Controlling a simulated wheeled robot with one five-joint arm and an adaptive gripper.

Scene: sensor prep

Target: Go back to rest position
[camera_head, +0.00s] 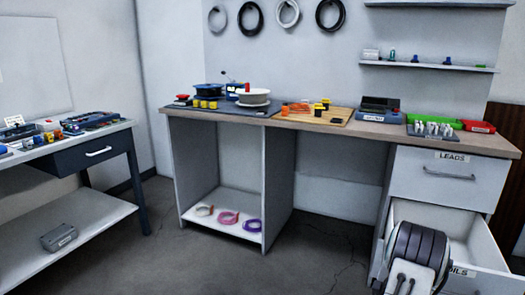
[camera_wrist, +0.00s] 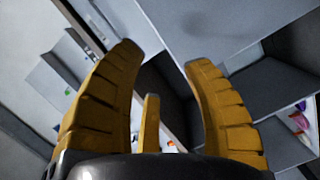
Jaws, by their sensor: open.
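My gripper (camera_wrist: 164,55) shows in the wrist view with its two yellow ribbed fingers spread apart. Nothing is held between them. A shorter yellow piece stands between the fingers near the palm. Behind the fingers are tilted grey and white furniture panels, apart from the fingertips. In the head view I cannot make out the fingers.
A workbench (camera_head: 350,130) bears reels, a wooden board and trays. Its lower right drawer (camera_head: 483,240), labelled with a partly hidden word, is open. The drawer labelled LEADS (camera_head: 450,170) is shut. A side table (camera_head: 95,140) stands left. The floor (camera_head: 320,255) between is clear.

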